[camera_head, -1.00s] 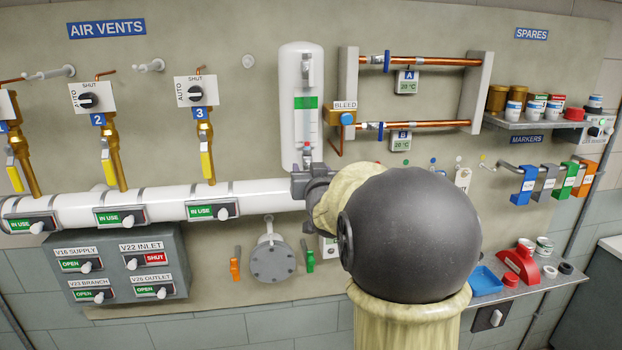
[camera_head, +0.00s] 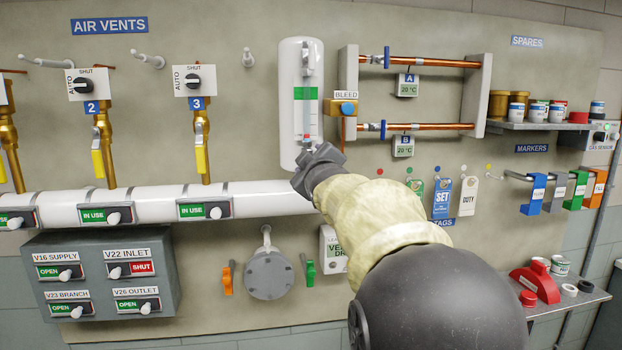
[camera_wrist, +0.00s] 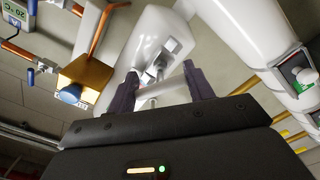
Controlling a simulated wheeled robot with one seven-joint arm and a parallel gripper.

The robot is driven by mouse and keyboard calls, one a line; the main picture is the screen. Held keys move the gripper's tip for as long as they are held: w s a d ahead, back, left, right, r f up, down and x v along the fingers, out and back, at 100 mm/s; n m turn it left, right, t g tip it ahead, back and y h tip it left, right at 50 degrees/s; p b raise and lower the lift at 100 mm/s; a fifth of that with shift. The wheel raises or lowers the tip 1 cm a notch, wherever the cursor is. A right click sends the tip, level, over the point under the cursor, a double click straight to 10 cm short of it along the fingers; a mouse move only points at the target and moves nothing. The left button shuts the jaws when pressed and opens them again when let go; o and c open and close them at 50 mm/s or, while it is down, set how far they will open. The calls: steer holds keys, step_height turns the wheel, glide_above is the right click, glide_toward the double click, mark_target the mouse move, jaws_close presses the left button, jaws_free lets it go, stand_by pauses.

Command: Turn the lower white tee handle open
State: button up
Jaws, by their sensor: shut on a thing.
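The white sight gauge (camera_head: 285,130) with a green band hangs on the wall panel. Its upper white fitting (camera_head: 305,66) shows near the top. My gripper (camera_head: 312,150) is at the gauge's bottom end and covers most of the lower fitting there. In the wrist view, my gripper (camera_wrist: 161,90) has its two dark fingers on either side of the lower white tee handle (camera_wrist: 153,96) and is shut on it. The handle's bar lies across between the fingers, below the gauge's rounded end (camera_wrist: 146,42). The fingertips' exact contact is partly hidden.
The brass bleed block (camera_head: 342,108) with its blue knob is close to the right of the gauge. The thick white pipe (camera_head: 258,198) runs just below left. Hanging tags (camera_head: 442,197) and a grey flange (camera_head: 268,276) are near my arm.

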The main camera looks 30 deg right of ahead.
steer(key=n+b, duration=0.2)
steer(key=n, duration=0.4)
steer(key=shift+b, duration=0.3)
steer(key=o, duration=1)
steer(key=shift+c, duration=0.2)
steer(key=shift+a, duration=0.15)
